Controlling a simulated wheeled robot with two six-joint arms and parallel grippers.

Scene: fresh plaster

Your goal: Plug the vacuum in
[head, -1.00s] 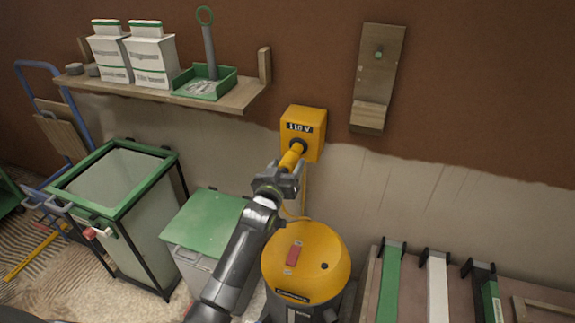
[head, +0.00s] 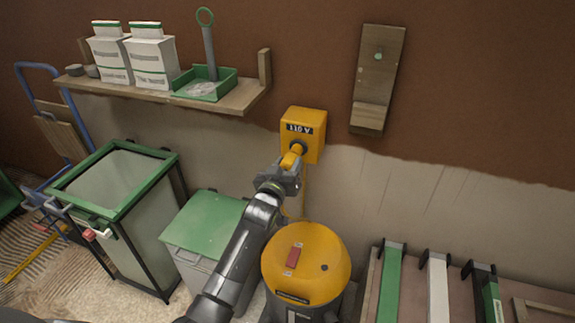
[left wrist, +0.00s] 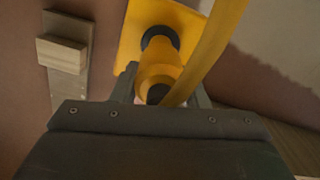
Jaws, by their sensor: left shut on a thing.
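The yellow 110 V socket box (head: 314,148) is on the wall, with a dark round socket in its face. My left gripper (head: 288,170) is shut on the yellow plug (head: 291,158), whose front end meets the dark socket ring. In the left wrist view the plug (left wrist: 160,62) sits between the fingers, lined up with the dark ring on the yellow box (left wrist: 135,32); how deep it sits is hidden. The yellow cable (left wrist: 215,50) runs across that view. The vacuum (head: 318,262), with a yellow top, stands on the floor below. My right gripper is out of view.
A shelf (head: 150,88) with boxes and a green tray is at upper left. A wooden board (head: 385,70) hangs right of the socket. A green-rimmed bin (head: 145,215) and a green-lidded bin (head: 205,225) stand left. A rack (head: 462,310) is at lower right.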

